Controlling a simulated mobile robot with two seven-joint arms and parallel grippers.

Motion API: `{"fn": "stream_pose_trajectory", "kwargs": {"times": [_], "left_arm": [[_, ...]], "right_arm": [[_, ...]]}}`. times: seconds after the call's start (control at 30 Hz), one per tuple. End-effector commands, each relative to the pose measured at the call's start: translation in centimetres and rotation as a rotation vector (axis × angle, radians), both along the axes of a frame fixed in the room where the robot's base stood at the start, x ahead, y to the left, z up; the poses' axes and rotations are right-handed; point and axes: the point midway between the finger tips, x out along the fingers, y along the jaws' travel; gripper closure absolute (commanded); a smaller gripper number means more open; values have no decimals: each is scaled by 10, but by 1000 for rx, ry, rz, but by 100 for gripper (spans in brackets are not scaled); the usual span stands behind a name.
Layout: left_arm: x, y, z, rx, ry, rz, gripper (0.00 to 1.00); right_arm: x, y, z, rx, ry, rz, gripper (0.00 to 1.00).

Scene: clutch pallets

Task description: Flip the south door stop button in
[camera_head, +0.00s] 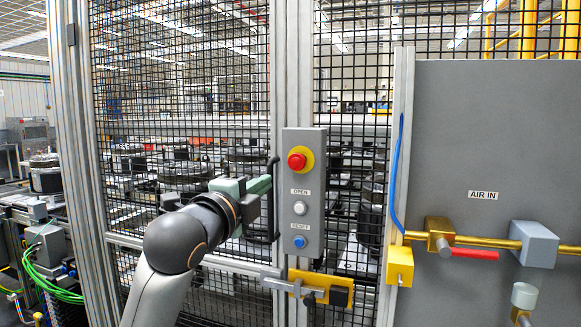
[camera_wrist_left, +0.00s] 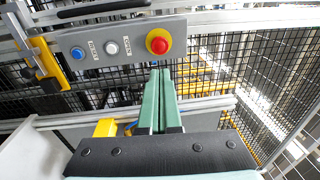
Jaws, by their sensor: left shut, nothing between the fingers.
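The red stop button (camera_head: 297,160) sits on a yellow ring at the top of a grey control panel (camera_head: 291,215) on the fence post. It also shows in the wrist view (camera_wrist_left: 159,41). My left gripper (camera_head: 266,184) has green fingers, shut and empty. In the head view its fingertips are left of the panel and slightly lower than the red button, near a black door handle (camera_head: 273,200). In the wrist view the fingertips (camera_wrist_left: 160,73) appear just below the button, with a visible gap. I cannot tell whether the button is pressed in. My right gripper is not in view.
Below the red button are a white OPEN button (camera_head: 300,208) and a blue RESET button (camera_head: 299,242). A yellow and grey latch (camera_head: 315,288) sits under the panel. Black mesh fencing surrounds it. At right is a grey AIR IN board (camera_head: 490,130) with brass piping.

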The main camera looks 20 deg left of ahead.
Motion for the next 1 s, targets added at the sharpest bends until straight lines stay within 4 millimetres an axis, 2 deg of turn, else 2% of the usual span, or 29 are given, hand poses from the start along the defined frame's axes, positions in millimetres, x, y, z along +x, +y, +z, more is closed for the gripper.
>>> {"fn": "stream_pose_trajectory", "kwargs": {"times": [0.17,0.33,0.8,1.0], "left_arm": [[1,0,0,-1,1,0,100],[15,-1,2,-4,2,0,100],[94,-7,8,-4,3,0,100],[121,-9,10,-4,3,0,100]], "right_arm": [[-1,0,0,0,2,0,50],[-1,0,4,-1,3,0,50],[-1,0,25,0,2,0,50],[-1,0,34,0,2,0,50]]}}
